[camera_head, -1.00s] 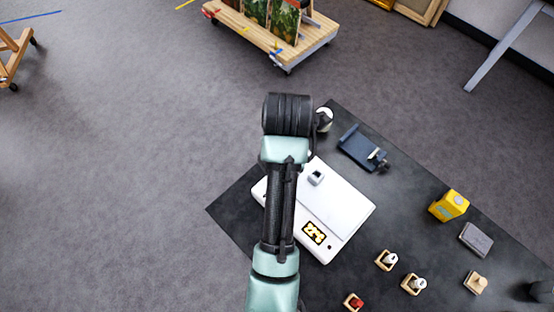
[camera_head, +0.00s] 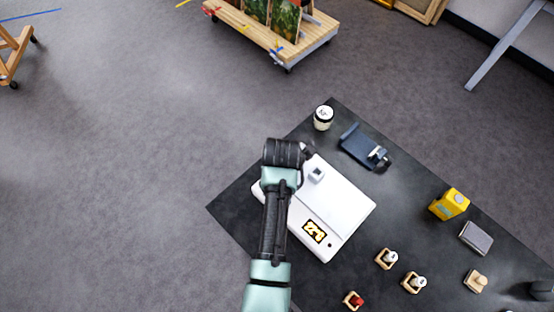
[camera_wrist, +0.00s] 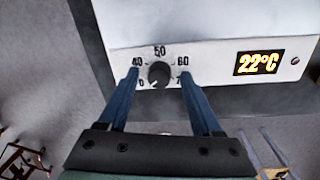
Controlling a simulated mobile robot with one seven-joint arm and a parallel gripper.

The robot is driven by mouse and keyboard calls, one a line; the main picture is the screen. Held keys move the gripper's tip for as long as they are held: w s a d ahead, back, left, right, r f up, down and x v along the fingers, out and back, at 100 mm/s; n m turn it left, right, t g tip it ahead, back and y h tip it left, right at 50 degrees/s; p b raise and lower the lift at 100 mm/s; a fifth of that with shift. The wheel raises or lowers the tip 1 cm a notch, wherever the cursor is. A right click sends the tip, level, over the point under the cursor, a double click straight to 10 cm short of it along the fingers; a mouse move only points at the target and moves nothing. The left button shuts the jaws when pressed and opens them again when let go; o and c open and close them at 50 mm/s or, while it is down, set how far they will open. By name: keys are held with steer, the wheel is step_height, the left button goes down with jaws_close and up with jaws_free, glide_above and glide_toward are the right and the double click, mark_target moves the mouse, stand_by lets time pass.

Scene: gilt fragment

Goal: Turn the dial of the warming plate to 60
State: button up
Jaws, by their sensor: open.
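The warming plate (camera_head: 340,200) is a white box on the dark table. Its front panel (camera_wrist: 215,62) fills the upper part of the wrist view, with a lit display (camera_wrist: 259,63) reading 22°C. The round dark dial (camera_wrist: 159,73) sits on the panel, with marks 40, 50 and 60 readable around it. In the head view my arm covers the dial's side of the plate.
On the table are a white-lidded jar (camera_head: 323,117), a dark blue holder (camera_head: 364,148), a yellow box (camera_head: 449,204), a grey block (camera_head: 476,238) and several small wooden holders (camera_head: 413,284). A small grey cube (camera_head: 316,174) sits on the plate. Open floor lies left.

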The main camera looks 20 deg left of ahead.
jaws_close()
stand_by(0.3)
